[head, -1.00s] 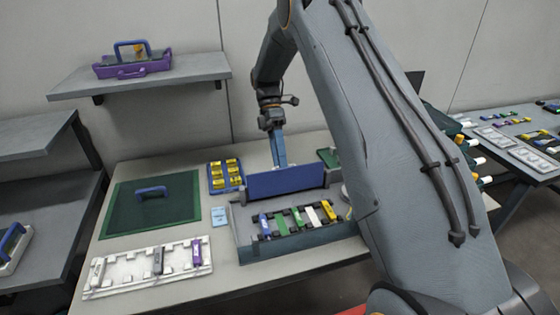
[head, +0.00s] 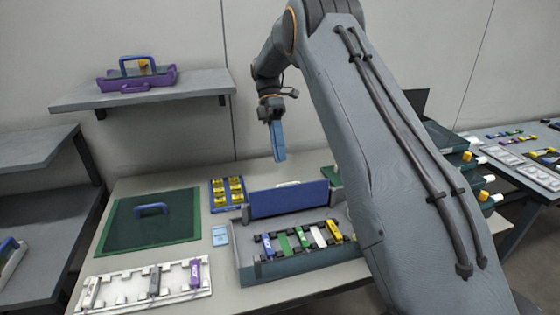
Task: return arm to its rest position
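My gripper (head: 278,142) hangs from my raised arm above the back of the table, clear of everything below it. Its long blue fingers point down and show as one narrow shape from the side, so any gap between them is hidden. I see nothing held at their tips. Below it, a grey splicing box (head: 300,265) stands with its blue lid panel (head: 288,200) upright. Blue, green, white and yellow pieces lie in a row inside the box.
A white tray (head: 130,290) with several holders lies front left. A blue tray of yellow pieces (head: 227,192) is beside the box. A shelf (head: 150,97) bears a purple case. My arm hides the table's right side.

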